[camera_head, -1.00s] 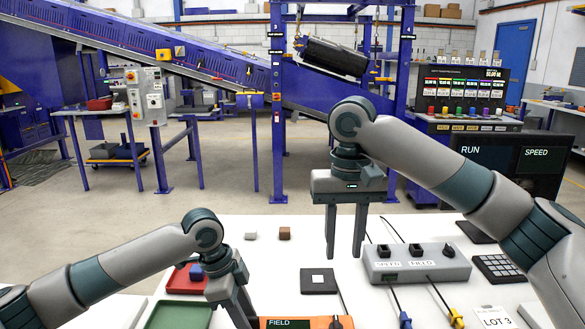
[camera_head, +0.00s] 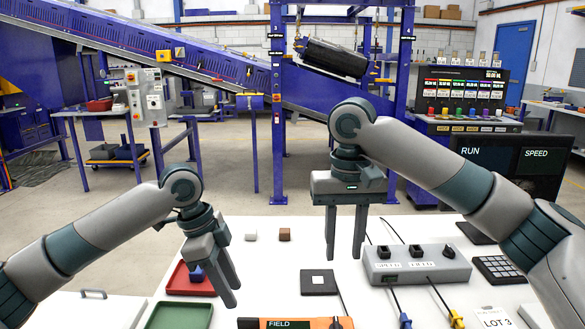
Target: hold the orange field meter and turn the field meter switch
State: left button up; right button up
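The orange field meter (camera_head: 312,324) lies at the bottom edge of the head view, partly cut off. Its dark display reads FIELD, and a small black part (camera_head: 337,323) near its right end may be the switch; its setting cannot be told. My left gripper (camera_head: 233,296) is in the air just left of and beyond the meter, pointing down with its two fingers apart and nothing between them. My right gripper (camera_head: 344,258) hangs above the white table, beyond the meter to the right. Its fingers are wide apart and empty.
A red tray (camera_head: 178,282) holding a blue block and a green tray (camera_head: 165,318) are left. A keypad (camera_head: 498,268) is far right.

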pick_arm(q)
jog(key=shift+v, duration=1.05)
notch_tip(320, 180, up, 8)
jog(key=p, duration=0.9)
jog(key=shift+p, duration=0.35)
jog(key=shift+s+f, duration=0.1)
